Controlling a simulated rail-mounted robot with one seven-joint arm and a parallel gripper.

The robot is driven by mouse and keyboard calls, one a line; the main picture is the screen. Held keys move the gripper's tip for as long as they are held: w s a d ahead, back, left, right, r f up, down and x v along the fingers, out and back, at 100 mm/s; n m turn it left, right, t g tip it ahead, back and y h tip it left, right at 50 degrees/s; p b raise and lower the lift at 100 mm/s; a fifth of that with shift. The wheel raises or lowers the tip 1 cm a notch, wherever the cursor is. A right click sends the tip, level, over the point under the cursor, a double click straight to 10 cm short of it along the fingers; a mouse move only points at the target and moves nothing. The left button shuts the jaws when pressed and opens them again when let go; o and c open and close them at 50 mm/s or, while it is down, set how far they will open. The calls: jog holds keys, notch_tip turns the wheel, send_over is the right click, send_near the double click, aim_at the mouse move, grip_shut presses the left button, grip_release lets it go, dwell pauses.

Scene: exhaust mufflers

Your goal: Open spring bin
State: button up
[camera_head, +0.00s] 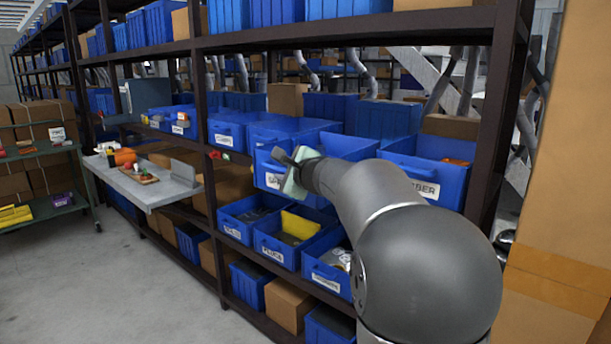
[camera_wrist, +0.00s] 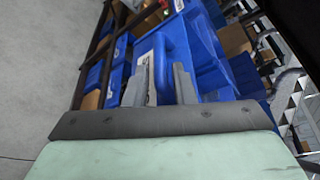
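The spring bin (camera_head: 331,143) is a blue open bin on the middle shelf, with a white label on its front that is partly hidden by my gripper. Its front stands farther out than the neighbouring bins. My gripper (camera_head: 293,170), with a pale green body, is at the bin's front. In the wrist view, my two grey fingers (camera_wrist: 161,85) stand on either side of the bin's blue handle (camera_wrist: 176,55), with the handle filling the space between them. The finger contact itself is small and partly hidden.
A blue bin with a rubber label (camera_head: 428,190) sits to the right. Several blue bins, such as the one with a yellow sheet (camera_head: 298,225), stand on the shelf below. A grey worktable (camera_head: 150,190) is at the left. The floor (camera_head: 120,285) in front is clear.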

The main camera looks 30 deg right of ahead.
jog(key=v, duration=1.4)
jog(key=shift+s, duration=0.2)
jog(key=shift+d, duration=0.1)
jog(key=s+a+f+n+g+y+p, duration=0.2)
jog(key=s+a+f+n+g+p, duration=0.3)
jog(key=a, duration=0.4)
jog(key=s+a+f+n+g+y+p, duration=0.1)
jog(key=s+a+f+n+g+p, duration=0.25)
jog(key=s+a+f+n, duration=0.35)
jog(key=s+f+n+g+h+p, duration=0.2)
jog(key=s+f+n+g, duration=0.1)
jog(key=s+n, duration=0.3)
jog(key=s+a+f+n+g+h+p, duration=0.1)
jog(key=s+f+n+g+p, duration=0.1)
jog(key=s+n, duration=0.3)
jog(key=s+f+g, duration=0.1)
jog(key=s, duration=0.2)
jog(key=shift+a+f+n+g+h, duration=0.35)
jog(key=shift+f+n+h, duration=0.05)
